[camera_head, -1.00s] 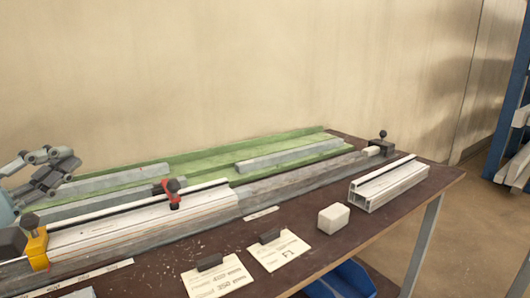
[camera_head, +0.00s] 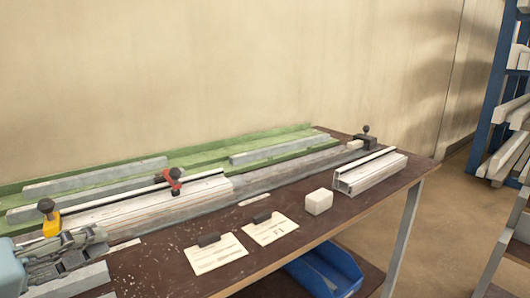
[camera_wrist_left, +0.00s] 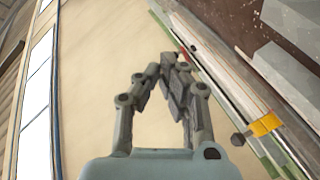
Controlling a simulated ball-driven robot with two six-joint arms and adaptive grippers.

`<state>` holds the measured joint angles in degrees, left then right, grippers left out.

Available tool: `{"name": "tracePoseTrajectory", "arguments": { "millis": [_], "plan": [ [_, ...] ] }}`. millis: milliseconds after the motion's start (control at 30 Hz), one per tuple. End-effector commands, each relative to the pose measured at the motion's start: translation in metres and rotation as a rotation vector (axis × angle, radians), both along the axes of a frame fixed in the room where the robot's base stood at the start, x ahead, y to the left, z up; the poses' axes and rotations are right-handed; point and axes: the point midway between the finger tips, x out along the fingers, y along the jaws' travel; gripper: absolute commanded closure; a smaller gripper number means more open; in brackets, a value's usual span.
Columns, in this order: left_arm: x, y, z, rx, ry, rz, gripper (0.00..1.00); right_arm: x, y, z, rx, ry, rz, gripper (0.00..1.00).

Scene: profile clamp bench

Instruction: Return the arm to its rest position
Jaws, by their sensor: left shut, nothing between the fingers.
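My left gripper (camera_head: 98,240) is at the lower left of the head view, its grey fingers pointing right. It covers part of the near left end of the bench and the foot of the yellow clamp (camera_head: 51,225). In the left wrist view the fingers of my left gripper (camera_wrist_left: 177,68) come together, shut and empty. The yellow clamp also shows in the wrist view (camera_wrist_left: 266,125), to the right of the fingers and apart from them. My right gripper is not in view.
A white profile (camera_head: 140,209) lies on the bench under a red clamp (camera_head: 174,182), before a green rail (camera_head: 200,158). A short profile (camera_head: 372,172), a white block (camera_head: 318,202) and two cards (camera_head: 215,255) (camera_head: 270,229) lie on the brown tabletop. A blue bin (camera_head: 330,268) sits below.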

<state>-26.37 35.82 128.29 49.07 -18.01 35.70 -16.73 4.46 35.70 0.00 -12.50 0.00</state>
Motion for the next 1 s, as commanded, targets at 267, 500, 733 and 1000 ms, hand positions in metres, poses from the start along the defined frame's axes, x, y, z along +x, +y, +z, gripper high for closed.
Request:
{"name": "tracePoseTrajectory", "arguments": {
  "millis": [267,500,733,1000],
  "plan": [
    [-0.059,-0.019,-0.078,0.518,0.231,-0.121,1.0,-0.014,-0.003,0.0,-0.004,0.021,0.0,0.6],
    [-0.119,0.001,-0.116,0.852,0.49,-0.204,1.0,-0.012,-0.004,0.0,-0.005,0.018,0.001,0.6],
    [-0.177,0.021,-0.127,1.021,0.74,-0.273,1.0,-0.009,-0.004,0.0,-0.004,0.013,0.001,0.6],
    [-0.169,0.031,-0.226,1.026,0.797,-0.292,1.0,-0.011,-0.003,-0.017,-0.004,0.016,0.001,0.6]
  ]
}}
